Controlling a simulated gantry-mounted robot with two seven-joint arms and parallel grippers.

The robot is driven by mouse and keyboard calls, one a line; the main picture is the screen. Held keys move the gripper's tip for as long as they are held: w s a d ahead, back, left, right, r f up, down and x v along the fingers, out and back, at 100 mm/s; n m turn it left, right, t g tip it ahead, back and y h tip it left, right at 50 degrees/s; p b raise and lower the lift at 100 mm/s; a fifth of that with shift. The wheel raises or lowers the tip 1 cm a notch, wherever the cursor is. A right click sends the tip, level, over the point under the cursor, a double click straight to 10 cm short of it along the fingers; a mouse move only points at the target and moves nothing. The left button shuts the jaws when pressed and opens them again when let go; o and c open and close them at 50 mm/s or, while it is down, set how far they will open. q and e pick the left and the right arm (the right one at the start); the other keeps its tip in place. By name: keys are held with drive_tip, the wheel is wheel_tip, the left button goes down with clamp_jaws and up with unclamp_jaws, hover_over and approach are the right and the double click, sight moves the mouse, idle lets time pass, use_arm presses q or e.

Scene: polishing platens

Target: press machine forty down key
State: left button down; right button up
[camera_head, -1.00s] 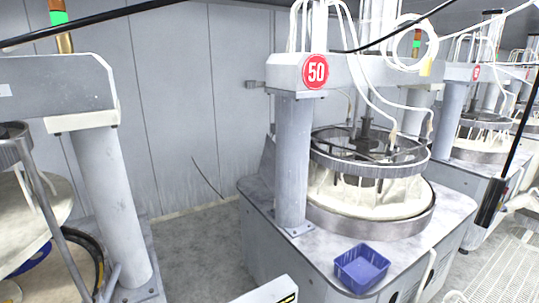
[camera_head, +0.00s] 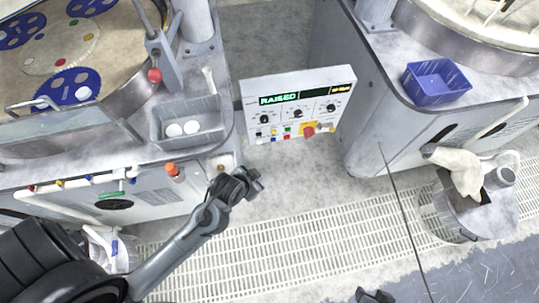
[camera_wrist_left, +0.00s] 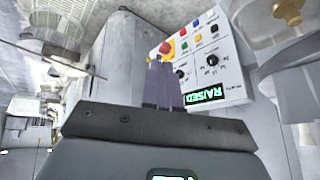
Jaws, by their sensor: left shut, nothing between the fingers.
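The control panel (camera_head: 297,107) stands between two polishing machines; its green display reads RAISED. It has dark knobs, small coloured keys (camera_head: 275,134) and a red stop knob on yellow (camera_head: 308,129). The key labels are too small to read, so I cannot tell which is the down key. My left gripper (camera_head: 252,181) is shut and empty, below and left of the panel, apart from it. The left wrist view shows the shut fingers (camera_wrist_left: 163,82) in front of the panel (camera_wrist_left: 222,75), with the stop knob (camera_wrist_left: 167,47) just beyond their tips.
A blue bin (camera_head: 437,82) sits on the right machine (camera_head: 365,100). A round stand (camera_head: 453,205) holds a cloth. A dark shape at the bottom edge is unclear.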

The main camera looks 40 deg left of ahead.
sight(260, 143)
use_arm(q)
drive_tip(key=w+a+f+m+t+y+b, duration=0.2)
drive_tip(key=w+f+y+b, duration=0.2)
drive_tip(key=f+b, duration=1)
drive_tip(key=w+a+f+m+t+y+b, duration=0.2)
drive_tip(key=w+f+b, duration=0.5)
drive_tip(key=f+b, duration=0.6)
drive_tip(key=w+a+f+m+t+y+b, duration=0.2)
drive_tip(key=w+a+f+y+b, duration=0.2)
drive_tip(key=f+b, duration=1)
drive_tip(key=w+y+b, duration=0.1)
drive_tip(key=w+y, duration=0.1)
drive_tip(key=y, duration=0.1)
drive_tip(key=shift+a+f, duration=0.2)
drive_tip(key=shift+f, duration=0.15)
drive_tip(key=shift+a, duration=0.1)
drive_tip(key=b+x, duration=0.7)
drive_tip(key=x, duration=0.6)
drive_tip(key=shift+f+b, duration=0.15)
drive_tip(key=shift+b, duration=0.25)
drive_tip(key=shift+w+a, duration=0.3)
drive_tip(key=shift+a, duration=0.05)
